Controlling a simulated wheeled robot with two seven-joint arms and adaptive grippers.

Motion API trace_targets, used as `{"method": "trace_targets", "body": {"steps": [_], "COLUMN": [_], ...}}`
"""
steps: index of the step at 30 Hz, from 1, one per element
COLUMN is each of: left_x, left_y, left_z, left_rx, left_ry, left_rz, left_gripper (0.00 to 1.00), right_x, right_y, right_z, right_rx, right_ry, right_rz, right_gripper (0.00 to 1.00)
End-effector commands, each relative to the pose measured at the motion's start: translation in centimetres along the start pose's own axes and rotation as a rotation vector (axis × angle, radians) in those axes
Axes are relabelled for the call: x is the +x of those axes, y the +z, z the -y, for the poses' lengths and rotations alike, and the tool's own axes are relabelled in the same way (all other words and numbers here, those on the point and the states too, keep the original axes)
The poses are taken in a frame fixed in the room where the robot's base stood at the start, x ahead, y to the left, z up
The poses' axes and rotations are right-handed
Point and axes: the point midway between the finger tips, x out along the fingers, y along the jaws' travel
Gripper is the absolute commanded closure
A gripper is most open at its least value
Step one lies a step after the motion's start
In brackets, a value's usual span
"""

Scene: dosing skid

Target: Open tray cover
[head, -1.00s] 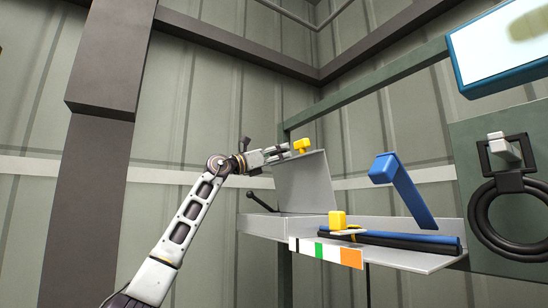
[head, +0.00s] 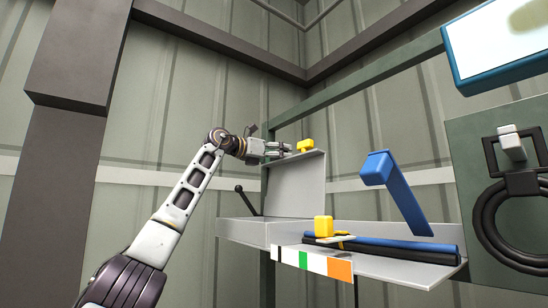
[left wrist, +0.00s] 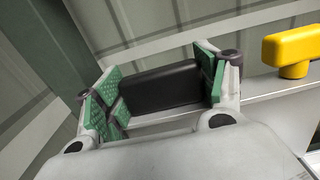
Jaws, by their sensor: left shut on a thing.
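The tray cover (head: 295,190) is a grey panel standing up roughly vertical above the tray (head: 245,230) in the head view. A yellow knob (head: 305,146) sits at its top edge, and it also shows at the right of the left wrist view (left wrist: 290,50). My left gripper (head: 283,149) is at the cover's top edge, just left of the yellow knob. In the left wrist view its green-padded fingers (left wrist: 165,90) are shut on a black handle (left wrist: 160,86) by that edge. My right gripper is not in view.
A yellow block (head: 323,227) and blue and black bars (head: 385,248) lie on the shelf right of the tray. A blue lever (head: 395,190) stands above them. A small black lever (head: 246,200) is left of the cover. A coiled black hose (head: 500,215) hangs far right.

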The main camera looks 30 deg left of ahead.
Motion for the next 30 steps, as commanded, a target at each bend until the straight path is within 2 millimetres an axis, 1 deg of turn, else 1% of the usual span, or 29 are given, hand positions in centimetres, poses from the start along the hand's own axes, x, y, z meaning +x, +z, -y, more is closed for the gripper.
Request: {"method": "trace_targets", "body": {"steps": [1,9,21,22,24,27,30], "left_x": [-0.41,-0.05,0.05,0.06,0.10,0.19,0.25], "left_y": [0.92,0.82,0.72,0.71,0.63,0.48,0.38], "left_z": [0.19,0.77,0.85,0.85,0.85,0.85,0.86], "left_rx": [-0.001,-0.001,0.000,0.000,0.000,0.000,0.000], "left_ry": [0.003,0.003,0.003,0.003,0.003,0.002,0.002], "left_rz": [0.010,-0.026,-0.032,-0.032,-0.034,-0.037,-0.039], "left_gripper": [0.72,0.72,0.72,0.27,0.18,0.07,0.07], "right_x": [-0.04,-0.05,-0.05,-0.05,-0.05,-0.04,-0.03], "right_y": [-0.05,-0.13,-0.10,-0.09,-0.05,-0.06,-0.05], "right_z": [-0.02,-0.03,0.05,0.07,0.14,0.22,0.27], "right_rx": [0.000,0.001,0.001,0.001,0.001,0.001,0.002], "right_ry": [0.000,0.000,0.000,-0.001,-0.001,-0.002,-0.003], "right_rz": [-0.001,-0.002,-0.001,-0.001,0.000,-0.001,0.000], "right_gripper": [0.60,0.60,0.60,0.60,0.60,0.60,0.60]}}
